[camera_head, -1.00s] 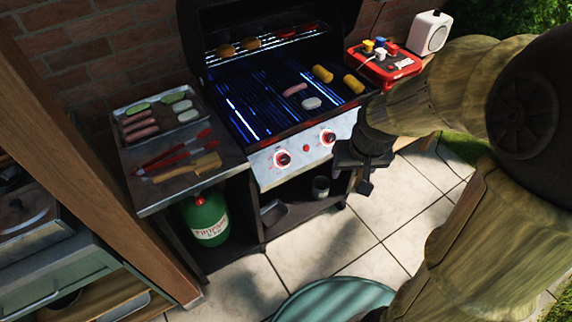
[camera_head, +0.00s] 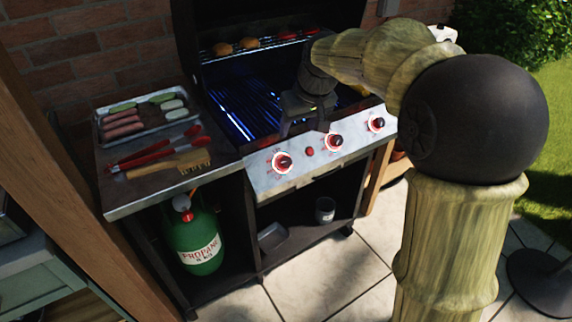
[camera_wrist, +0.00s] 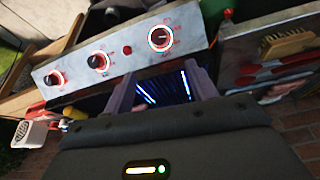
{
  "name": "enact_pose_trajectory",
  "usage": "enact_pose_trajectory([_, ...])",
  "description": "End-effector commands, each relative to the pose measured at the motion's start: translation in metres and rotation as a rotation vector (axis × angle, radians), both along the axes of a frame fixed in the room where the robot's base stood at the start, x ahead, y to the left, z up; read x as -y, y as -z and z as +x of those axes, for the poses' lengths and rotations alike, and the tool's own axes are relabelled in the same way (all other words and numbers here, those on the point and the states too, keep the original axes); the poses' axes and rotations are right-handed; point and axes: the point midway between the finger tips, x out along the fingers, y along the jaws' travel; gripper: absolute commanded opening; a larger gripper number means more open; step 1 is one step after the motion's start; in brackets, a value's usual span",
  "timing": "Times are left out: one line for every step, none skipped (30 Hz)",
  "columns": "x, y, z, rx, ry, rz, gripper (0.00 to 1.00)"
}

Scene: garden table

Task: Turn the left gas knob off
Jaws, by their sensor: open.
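The grill's front panel (camera_head: 318,155) carries a row of red-and-black gas knobs. The left gas knob (camera_head: 283,162) is at the panel's left end; in the upside-down wrist view it is the rightmost knob (camera_wrist: 161,38), with a bright ring around it. The middle knob (camera_head: 335,141) and right knob (camera_head: 376,124) are further right. My gripper (camera_head: 305,130) is open and empty, fingers pointing down, above the panel's upper edge and right of the left knob. In the wrist view the fingers (camera_wrist: 158,78) point toward the left knob, apart from it. Blue flames glow in the grill (camera_head: 240,105).
A red button (camera_head: 309,151) sits between the left and middle knobs. On the left side shelf are a tray (camera_head: 183,137) of food, red tongs (camera_head: 150,153) and a brush (camera_head: 170,165). A green propane bottle (camera_head: 195,240) stands below. The space before the panel is clear.

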Motion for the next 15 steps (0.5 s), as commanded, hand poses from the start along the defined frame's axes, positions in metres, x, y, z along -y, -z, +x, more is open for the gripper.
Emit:
enact_pose_trajectory([0.0, 0.0, 0.0, 0.0, 0.001, 0.0, 0.57])
enact_pose_trajectory([0.001, 0.0, 0.0, 0.0, 0.001, 0.0, 0.57])
enact_pose_trajectory([0.001, 0.0, 0.0, 0.0, 0.001, 0.0, 0.57])
enact_pose_trajectory([0.001, 0.0, 0.0, -0.001, 0.001, -0.001, 0.57])
enact_pose_trajectory([0.0, 0.001, 0.0, -0.001, 0.001, -0.001, 0.57])
enact_pose_trajectory([0.0, 0.002, 0.001, -0.001, 0.001, -0.001, 0.57])
enact_pose_trajectory([0.0, 0.004, 0.001, -0.001, 0.001, -0.001, 0.57])
enact_pose_trajectory([-0.001, 0.006, 0.002, -0.001, 0.001, -0.001, 0.57])
enact_pose_trajectory([-0.001, 0.01, 0.003, -0.002, 0.001, -0.001, 0.57])
enact_pose_trajectory([-0.002, 0.013, 0.004, -0.002, 0.001, -0.001, 0.57])
enact_pose_trajectory([-0.003, 0.017, 0.005, -0.004, 0.0, -0.002, 0.57])
enact_pose_trajectory([-0.004, 0.022, 0.007, -0.004, 0.0, -0.001, 0.57])
enact_pose_trajectory([-0.005, 0.026, 0.008, -0.003, 0.0, -0.001, 0.57])
enact_pose_trajectory([-0.006, 0.031, 0.009, -0.002, -0.001, -0.002, 0.57])
enact_pose_trajectory([-0.007, 0.037, 0.012, -0.004, -0.001, -0.001, 0.57])
